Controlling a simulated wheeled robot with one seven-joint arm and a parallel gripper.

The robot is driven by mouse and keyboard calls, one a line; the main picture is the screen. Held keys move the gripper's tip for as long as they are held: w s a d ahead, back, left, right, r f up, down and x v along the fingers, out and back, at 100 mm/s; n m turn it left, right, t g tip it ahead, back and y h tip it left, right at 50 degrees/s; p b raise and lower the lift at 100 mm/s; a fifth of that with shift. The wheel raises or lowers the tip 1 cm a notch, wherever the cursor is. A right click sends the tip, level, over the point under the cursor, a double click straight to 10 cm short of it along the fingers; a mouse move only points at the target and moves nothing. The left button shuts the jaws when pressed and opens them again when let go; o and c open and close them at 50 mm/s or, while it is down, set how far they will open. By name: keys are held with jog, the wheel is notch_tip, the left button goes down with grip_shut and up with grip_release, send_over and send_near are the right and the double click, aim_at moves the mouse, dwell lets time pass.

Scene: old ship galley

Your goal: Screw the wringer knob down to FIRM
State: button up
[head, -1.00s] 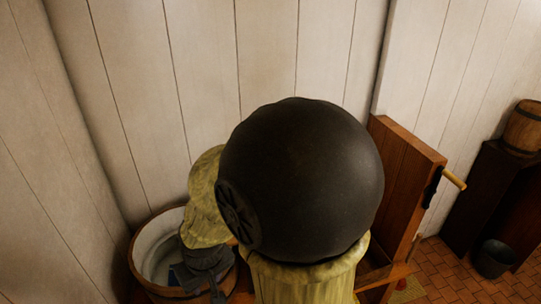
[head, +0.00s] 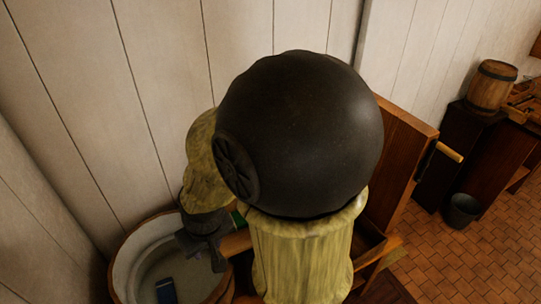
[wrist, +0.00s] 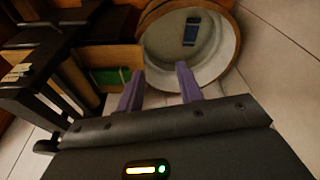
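I cannot make out the wringer knob in either view. A wooden frame with a dark fitting and a light wooden handle (head: 450,152) stands at the right behind my arm in the head view; I cannot tell if it is the wringer. My gripper (wrist: 159,72) shows in the wrist view with two purple fingers spread apart and nothing between them. The fingers point toward the near rim of a round wooden tub (wrist: 228,78).
The tub (head: 118,270) stands by the pale plank wall, with a dark blue block (head: 166,291) inside. A green patch (wrist: 110,76) shows between wooden boards left of the fingers. A barrel (head: 494,88) and a bucket (head: 462,211) are at the right. The brick floor there looks clear.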

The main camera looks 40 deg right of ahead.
jog(key=shift+s, duration=0.1)
jog(key=o, duration=0.7)
jog(key=shift+f, duration=0.3)
jog(key=shift+o, duration=1.2)
jog(key=w+d+f+n+g+h+b, duration=0.2)
jog(key=d+f+n, duration=0.3)
jog(key=f, duration=0.4)
jog(key=shift+d+f+g+h+b, duration=0.15)
jog(key=shift+d+g+h+b, duration=0.15)
jog(key=shift+d+g+b, duration=0.35)
jog(key=w+d+r+n+g+h+b, duration=0.1)
jog(key=w+d+n+g+h+b, duration=0.1)
jog(key=w+d+n+h+b, duration=0.5)
jog(key=w+a+r+n+t+h, duration=0.1)
jog(key=w+r+n+h, duration=0.3)
jog(key=r+h, duration=0.4)
notch_tip(320, 180, up, 3)
jog(key=shift+w+a+r+n+t, duration=0.15)
jog(key=shift+a+n+t, duration=0.15)
jog(key=shift+n+t, duration=0.5)
